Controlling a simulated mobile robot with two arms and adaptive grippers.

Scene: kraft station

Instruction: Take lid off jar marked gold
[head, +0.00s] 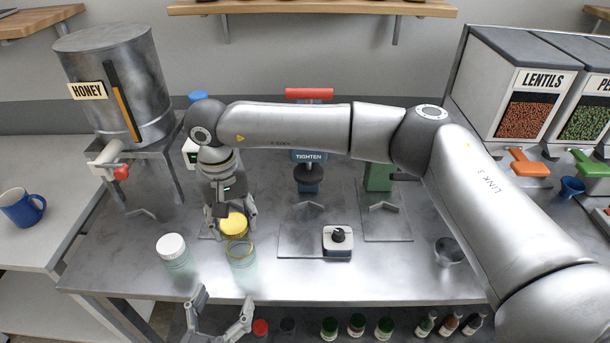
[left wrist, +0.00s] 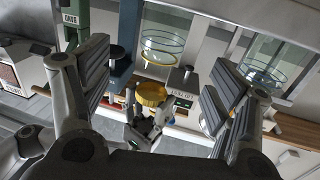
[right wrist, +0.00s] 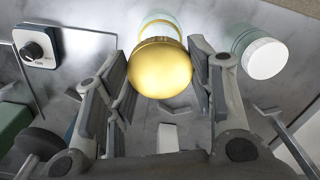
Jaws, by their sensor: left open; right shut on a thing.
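A clear glass jar (head: 241,262) with a gold ring at its rim stands near the front left of the steel counter, its mouth uncovered. Its round gold lid (head: 234,225) is in my right gripper (head: 232,218), just behind the jar and apart from its rim in the head view. In the right wrist view the lid (right wrist: 160,68) sits between the fingers, with the jar's glass (right wrist: 160,27) beyond it. My left gripper (head: 224,322) is open and empty at the counter's front edge. The lid also shows in the left wrist view (left wrist: 152,94).
A white-lidded jar (head: 173,250) stands left of the gold jar. A small box with a black knob (head: 338,240) lies to the right. The honey tank (head: 112,85) is at the back left. Bottles (head: 357,325) stand below the front edge. The counter's right middle is fairly clear.

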